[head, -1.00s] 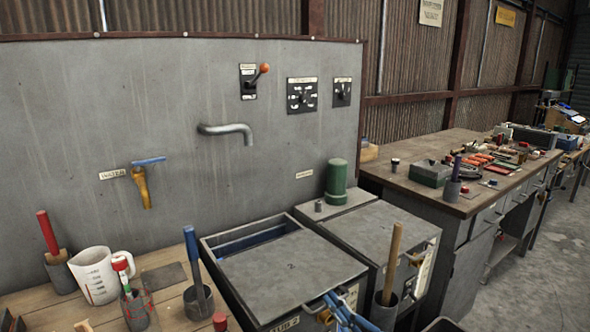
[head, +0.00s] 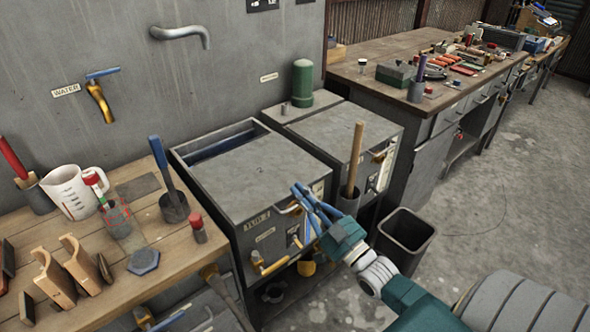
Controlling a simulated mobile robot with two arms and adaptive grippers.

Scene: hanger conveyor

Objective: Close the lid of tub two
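Tub two is the grey box in the middle of the head view, with a "TUB 2" label (head: 257,221) on its front. Its flat grey lid (head: 250,180) covers most of the top. A strip of the tub stands open along the back, where a blue inside edge (head: 222,143) shows. A handle (head: 286,209) is at the lid's front right edge. My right gripper (head: 300,199), with blue fingers, is at this front edge beside the handle. The fingers overlap in this view, so contact and opening are unclear. My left gripper is not in view.
A second lidded tub (head: 345,130) stands right of tub two, with a green cylinder (head: 302,83) behind it. A wooden-handled tool (head: 355,158) stands upright near my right gripper. A black bin (head: 404,236) is on the floor. A wooden bench (head: 165,236) with tools is left.

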